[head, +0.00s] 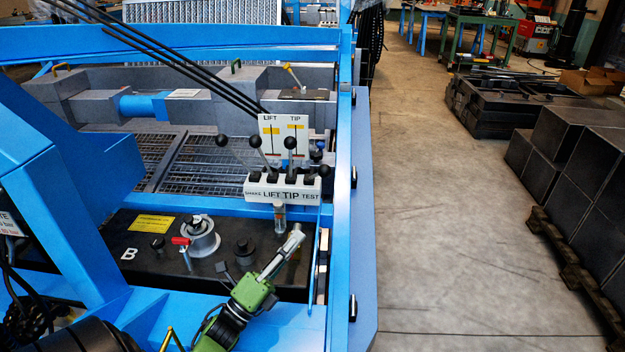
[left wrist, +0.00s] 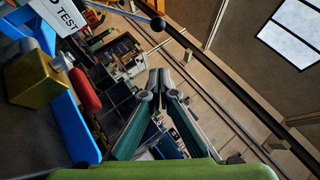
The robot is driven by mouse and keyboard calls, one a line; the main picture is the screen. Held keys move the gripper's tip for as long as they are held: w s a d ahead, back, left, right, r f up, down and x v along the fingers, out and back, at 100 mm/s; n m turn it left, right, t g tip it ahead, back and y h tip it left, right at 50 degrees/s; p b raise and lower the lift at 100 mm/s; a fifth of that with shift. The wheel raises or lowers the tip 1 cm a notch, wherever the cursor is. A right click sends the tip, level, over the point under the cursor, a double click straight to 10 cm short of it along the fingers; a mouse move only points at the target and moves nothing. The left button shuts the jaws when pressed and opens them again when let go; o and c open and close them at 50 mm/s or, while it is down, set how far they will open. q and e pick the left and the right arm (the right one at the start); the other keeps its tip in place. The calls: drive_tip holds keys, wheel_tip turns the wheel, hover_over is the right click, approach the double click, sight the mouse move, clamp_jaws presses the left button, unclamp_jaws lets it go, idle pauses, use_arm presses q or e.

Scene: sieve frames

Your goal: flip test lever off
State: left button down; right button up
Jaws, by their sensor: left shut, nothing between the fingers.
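The white lever block (head: 283,188) is labelled SHAKE, LIFT, TIP and TEST. The test lever (head: 323,171) is the rightmost one, with a black ball knob, low and leaning toward the camera side. In the left wrist view, a metal rod with a black knob (left wrist: 158,24) sticks out beside the TEST label (left wrist: 66,14); it looks like the test lever. My left gripper (head: 297,236) is shut and empty, below and in front of the block, apart from the lever. Its closed fingertips show in the left wrist view (left wrist: 158,76), below the knob. My right gripper is not in view.
The other levers (head: 255,142) stand close to the left. A LIFT/TIP sign plate (head: 284,138) is behind. A black panel (head: 150,243) with a red-handled valve (head: 180,241) lies left of my gripper. A blue frame rail (head: 342,230) runs along the right, with open floor beyond.

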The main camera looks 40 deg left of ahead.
use_arm(q)
drive_tip(key=shift+w+a, duration=0.1)
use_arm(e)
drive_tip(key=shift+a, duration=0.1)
use_arm(q)
drive_tip(key=a+x, duration=0.2)
drive_tip(key=x, duration=1)
drive_tip(key=shift+w+a+r, duration=0.3)
drive_tip(key=shift+r, duration=0.3)
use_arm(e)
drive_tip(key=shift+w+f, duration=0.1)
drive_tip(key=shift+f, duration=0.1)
use_arm(q)
drive_tip(key=shift+r, duration=0.1)
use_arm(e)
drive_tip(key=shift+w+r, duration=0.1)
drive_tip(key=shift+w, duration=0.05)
